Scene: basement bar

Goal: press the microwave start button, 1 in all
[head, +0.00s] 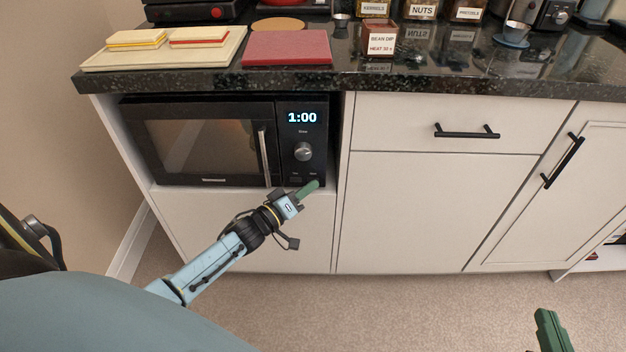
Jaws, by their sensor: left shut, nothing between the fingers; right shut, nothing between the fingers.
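The black microwave (200,145) sits in an open niche under the counter, its door shut and its display (302,118) reading 1:00. A round knob (303,152) is on its control panel, with small buttons below it near the panel's bottom edge. My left gripper (314,186) is shut and empty, its green fingertips at the lower right of the panel. The fingers partly cover the start button area, and I cannot tell whether they touch it. My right gripper (548,325) is shut and empty, low at the right, well away from the microwave.
The dark stone counter (400,75) overhangs the microwave. On it are a tray (95,62) with sandwiches, a red board (288,47), a bean dip box (382,40) and several jars. White cabinets with black handles (467,131) stand to the right. The floor in front is clear.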

